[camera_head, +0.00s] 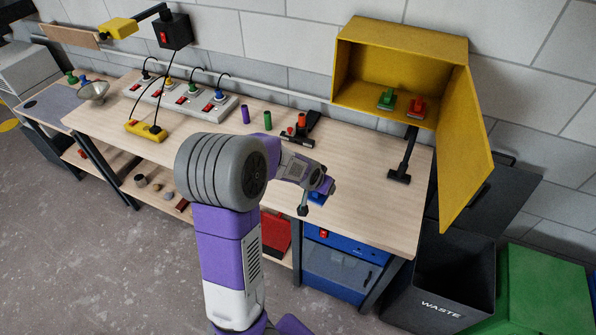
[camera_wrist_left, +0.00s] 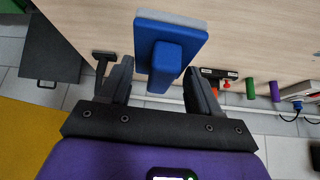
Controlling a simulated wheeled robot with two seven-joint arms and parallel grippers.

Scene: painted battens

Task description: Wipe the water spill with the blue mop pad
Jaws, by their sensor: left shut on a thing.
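The blue mop pad (camera_wrist_left: 172,38) shows in the left wrist view as a flat blue block with a pale edge and a blue grip block. My left gripper (camera_wrist_left: 166,78) is shut on this grip, with a dark finger on each side. In the head view, the pad (camera_head: 317,198) is a small blue patch by my left gripper (camera_head: 311,193), over the right part of the wooden worktop (camera_head: 370,215); the arm hides most of it. I cannot tell whether the pad touches the worktop. I cannot make out the water spill. My right gripper is not in view.
A yellow open cabinet (camera_head: 352,75) stands at the back right, its door hanging toward the worktop. A power strip (camera_head: 185,95), a purple cylinder (camera_head: 245,114) and a green cylinder (camera_head: 267,120) stand farther back. A waste bin (camera_head: 440,310) is right of the table. The worktop's right part is mostly clear.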

